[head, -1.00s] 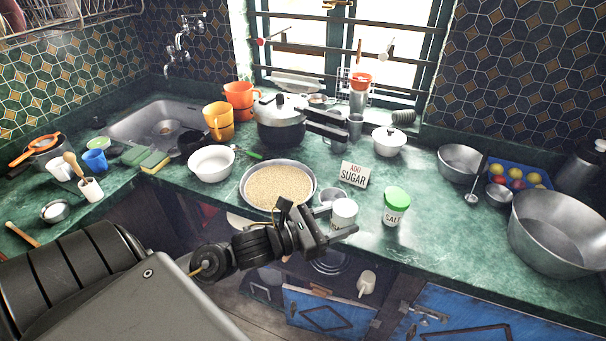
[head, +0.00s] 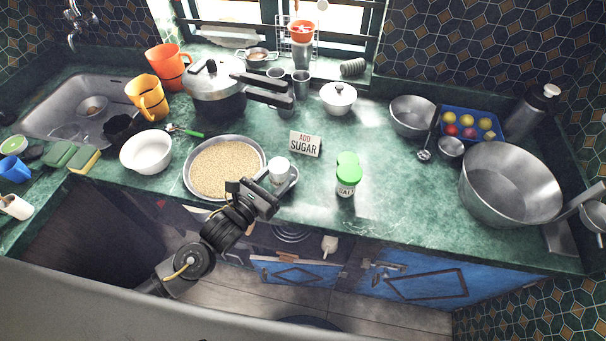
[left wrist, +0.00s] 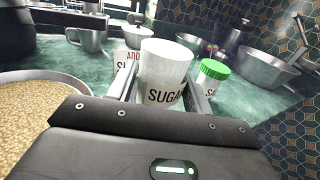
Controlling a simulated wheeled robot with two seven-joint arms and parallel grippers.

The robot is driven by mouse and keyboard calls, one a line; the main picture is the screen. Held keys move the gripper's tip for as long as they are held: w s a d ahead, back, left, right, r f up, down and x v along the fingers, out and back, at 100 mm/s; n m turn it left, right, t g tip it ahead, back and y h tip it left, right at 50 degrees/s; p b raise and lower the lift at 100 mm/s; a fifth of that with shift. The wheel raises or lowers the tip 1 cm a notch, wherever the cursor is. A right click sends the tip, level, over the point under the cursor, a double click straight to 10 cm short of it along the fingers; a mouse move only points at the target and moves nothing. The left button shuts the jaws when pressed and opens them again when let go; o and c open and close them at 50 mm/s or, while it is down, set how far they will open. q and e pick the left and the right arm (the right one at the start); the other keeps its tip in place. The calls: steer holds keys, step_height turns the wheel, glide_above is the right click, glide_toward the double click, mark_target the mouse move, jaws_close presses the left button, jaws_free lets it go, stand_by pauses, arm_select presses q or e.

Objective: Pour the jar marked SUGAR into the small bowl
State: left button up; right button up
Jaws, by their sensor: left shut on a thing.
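The white SUGAR jar (head: 279,169) is between the fingers of my left gripper (head: 270,188), by the right rim of the wide grain pan. In the left wrist view the jar (left wrist: 164,75) looks close to upright, its label facing me and partly hidden by the gripper. I cannot see its contents. The white bowl (head: 147,151) stands left of the pan. Which one the task calls the small bowl is not marked. My right gripper is not in view.
The grain pan (head: 190,187) is left of the jar. The ADD SUGAR sign (head: 305,144) and green-lidded SALT jar (head: 347,175) stand nearby. A large steel basin (head: 510,185) is at right. The counter between SALT and basin is clear.

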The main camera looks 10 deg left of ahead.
arm_select(q)
steer(key=d, duration=0.2)
steer(key=d+f+p, duration=0.1)
steer(key=d, duration=0.1)
steer(key=d+f+p, duration=0.1)
steer(key=d, duration=0.1)
steer(key=shift+s+d, duration=0.1)
steer(key=shift+d, duration=0.1)
steer(key=shift+s+d+f, duration=0.1)
steer(key=shift+d+f, duration=0.05)
steer(key=shift+d, duration=0.1)
steer(key=shift+f, duration=0.1)
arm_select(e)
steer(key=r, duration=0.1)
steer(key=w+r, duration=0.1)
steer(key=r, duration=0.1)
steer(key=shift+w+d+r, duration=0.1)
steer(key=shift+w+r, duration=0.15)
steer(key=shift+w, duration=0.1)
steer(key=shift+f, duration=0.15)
